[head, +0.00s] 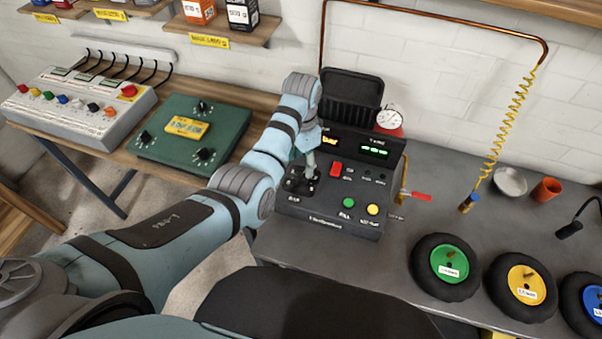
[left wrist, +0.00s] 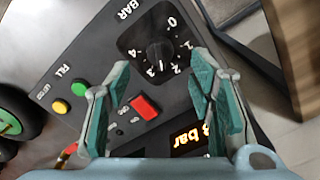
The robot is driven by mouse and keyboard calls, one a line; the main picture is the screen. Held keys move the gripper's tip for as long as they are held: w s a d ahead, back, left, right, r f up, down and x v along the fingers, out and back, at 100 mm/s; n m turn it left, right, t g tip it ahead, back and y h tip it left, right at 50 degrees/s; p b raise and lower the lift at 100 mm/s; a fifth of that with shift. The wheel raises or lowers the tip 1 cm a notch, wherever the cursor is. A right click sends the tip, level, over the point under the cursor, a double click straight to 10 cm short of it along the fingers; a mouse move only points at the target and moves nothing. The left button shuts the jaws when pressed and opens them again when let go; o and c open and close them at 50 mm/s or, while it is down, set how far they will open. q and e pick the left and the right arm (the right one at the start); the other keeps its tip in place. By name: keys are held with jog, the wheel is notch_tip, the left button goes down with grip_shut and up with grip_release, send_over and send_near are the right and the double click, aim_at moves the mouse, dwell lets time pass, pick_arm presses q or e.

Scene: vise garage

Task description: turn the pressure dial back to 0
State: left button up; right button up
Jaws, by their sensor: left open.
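The black pressure dial (left wrist: 158,50) is marked BAR and sits in a numbered ring on the dark control box. The "0" mark shows at its upper right in the left wrist view; I cannot tell for sure which number the dial points to. In the head view the dial (head: 300,184) is partly covered by my left gripper (head: 311,163). The gripper points down over it. In the left wrist view the left gripper (left wrist: 158,62) is open, one finger on each side of the dial. I cannot tell whether they touch it. My right gripper is not in view.
The box (head: 330,223) carries a red switch (head: 336,170), green (head: 349,202) and yellow (head: 373,209) buttons, and a lit orange "bar" display (left wrist: 188,138). Several wheels (head: 446,265) lie at right. A green panel (head: 190,135) stands left. A coiled yellow hose (head: 498,130) hangs behind.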

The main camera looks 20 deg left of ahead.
aim_at(302, 173)
pick_arm(q)
notch_tip(302, 173, down, 6)
jog(key=shift+r+b, duration=0.1)
jog(key=shift+b, duration=0.55)
jog(key=shift+c, duration=0.3)
jog(key=c, duration=1.1)
jog(key=shift+r, duration=0.1)
